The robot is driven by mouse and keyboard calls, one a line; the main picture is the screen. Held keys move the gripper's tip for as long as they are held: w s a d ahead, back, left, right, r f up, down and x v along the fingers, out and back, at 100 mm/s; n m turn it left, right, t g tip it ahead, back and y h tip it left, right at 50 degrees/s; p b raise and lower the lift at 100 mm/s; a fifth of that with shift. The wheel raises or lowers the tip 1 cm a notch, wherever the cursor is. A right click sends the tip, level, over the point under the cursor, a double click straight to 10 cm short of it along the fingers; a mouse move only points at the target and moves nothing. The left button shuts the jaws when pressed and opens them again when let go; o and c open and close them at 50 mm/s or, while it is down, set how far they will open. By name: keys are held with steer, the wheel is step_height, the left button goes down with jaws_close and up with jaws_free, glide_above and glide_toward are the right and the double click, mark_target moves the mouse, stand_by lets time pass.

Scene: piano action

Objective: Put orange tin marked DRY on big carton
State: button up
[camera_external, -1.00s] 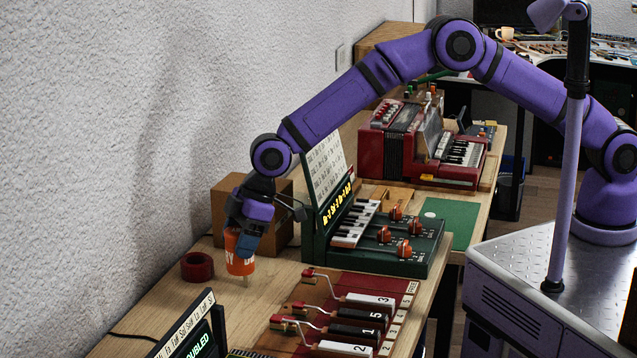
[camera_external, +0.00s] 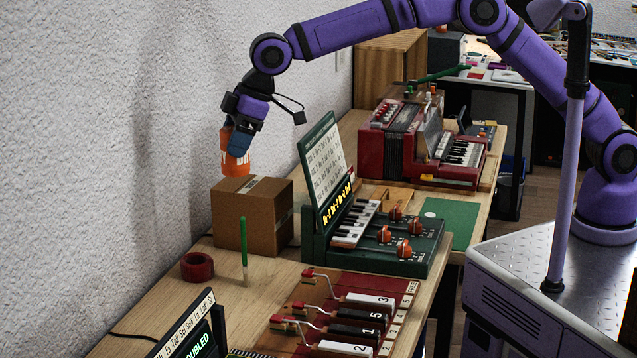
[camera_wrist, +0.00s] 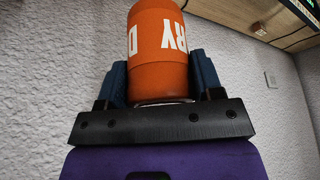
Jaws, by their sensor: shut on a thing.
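The orange tin (camera_external: 234,163) with white lettering is held up in my gripper (camera_external: 238,142), near the white wall. In the external view its lower end is at the level of the top of the big carton (camera_external: 252,215), over or behind its left rear part. I cannot tell whether it touches the carton. In the wrist view the tin (camera_wrist: 158,48) sits between the two blue fingers, with "RY" and part of a D readable. My gripper (camera_wrist: 160,80) is shut on it. The brown carton stands closed on the wooden table against the wall.
A green upright stick (camera_external: 244,252) and a red tape roll (camera_external: 197,266) stand in front of the carton. A green keyboard device (camera_external: 375,240) with an upright panel is right of it. A red accordion (camera_external: 420,140) stands farther back. Several numbered levers lie in front.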

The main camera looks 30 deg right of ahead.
steer(key=w+d+m+t+h, duration=0.2)
steer(key=w+d+m, duration=0.6)
steer(key=w, duration=0.4)
steer(key=w+d+m+t+h, duration=0.2)
steer(key=w+d+m, duration=0.55)
steer(key=w, duration=0.45)
steer(key=shift+n, duration=0.25)
steer(key=shift+s+d+f, duration=0.1)
steer(key=shift+d+f, duration=0.05)
steer(key=shift+f, duration=3.4)
steer(key=shift+s+d+f, duration=0.1)
steer(key=shift+d+f, duration=0.05)
steer(key=shift+f, duration=3.4)
steer(key=shift+f, duration=0.15)
steer(key=o, duration=1)
